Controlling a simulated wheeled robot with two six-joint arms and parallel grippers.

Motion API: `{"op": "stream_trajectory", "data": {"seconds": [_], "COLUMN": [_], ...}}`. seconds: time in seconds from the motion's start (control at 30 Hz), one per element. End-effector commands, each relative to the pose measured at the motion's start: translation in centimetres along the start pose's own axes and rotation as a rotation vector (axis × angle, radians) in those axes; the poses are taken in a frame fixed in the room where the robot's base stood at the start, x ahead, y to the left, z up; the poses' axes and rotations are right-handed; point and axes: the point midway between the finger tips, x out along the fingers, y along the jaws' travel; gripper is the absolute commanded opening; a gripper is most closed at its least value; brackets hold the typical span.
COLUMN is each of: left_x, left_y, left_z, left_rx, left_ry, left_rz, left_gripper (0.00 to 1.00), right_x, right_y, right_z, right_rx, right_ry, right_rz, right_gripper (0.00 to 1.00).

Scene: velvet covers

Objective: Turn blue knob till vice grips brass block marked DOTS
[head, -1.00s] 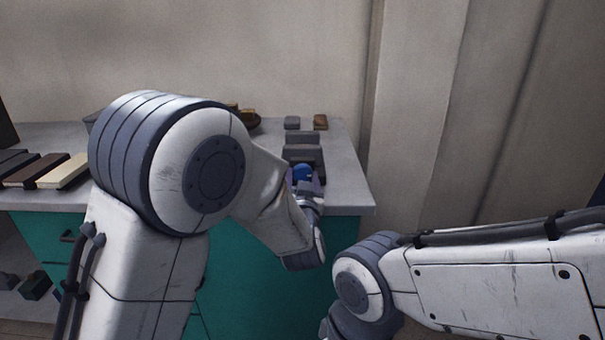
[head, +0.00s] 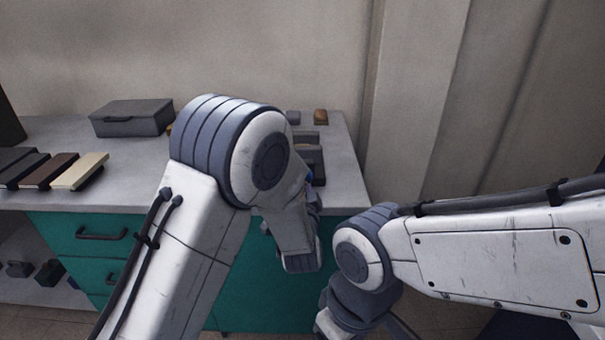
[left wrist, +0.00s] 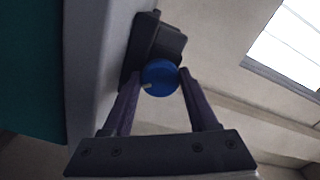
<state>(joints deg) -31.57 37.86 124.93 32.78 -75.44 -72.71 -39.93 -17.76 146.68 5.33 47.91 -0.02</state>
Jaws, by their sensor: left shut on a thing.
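The round blue knob (left wrist: 160,77) sits between the two fingertips of my left gripper (left wrist: 161,84) in the left wrist view, a finger touching each side. A small pale mark shows near its lower left edge. The dark grey vice (left wrist: 155,42) is behind the knob. In the head view the vice (head: 308,137) stands near the right end of the bench, and my left arm hides most of the knob and that gripper. I cannot make out a brass block marked DOTS or whether the jaws touch one. My right gripper is out of view.
A grey lidded box (head: 132,118) stands at the back of the bench. Several dark and pale bars (head: 80,171) lie at the left. A small brown block (head: 320,116) and a grey one (head: 293,117) are behind the vice. Teal drawers (head: 100,234) are below.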

Motion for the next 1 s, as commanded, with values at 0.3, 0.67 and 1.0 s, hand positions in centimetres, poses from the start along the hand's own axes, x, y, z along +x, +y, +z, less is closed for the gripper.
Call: {"op": "stream_trajectory", "data": {"seconds": [0.3,0.67,1.0], "left_x": [-0.1,-0.1,-0.1], "left_y": [0.0,0.1,0.2], "left_z": [0.0,0.0,0.0], "left_rx": [0.193,0.27,0.273], "left_ry": [0.0,0.0,0.0], "left_rz": [0.004,0.005,0.005], "left_gripper": [0.04,0.04,0.04], "right_x": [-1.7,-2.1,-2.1], "right_y": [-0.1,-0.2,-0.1], "right_z": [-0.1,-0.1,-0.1], "right_rx": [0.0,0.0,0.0], "right_ry": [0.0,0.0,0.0], "right_rz": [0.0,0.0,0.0], "right_gripper": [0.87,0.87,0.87]}}
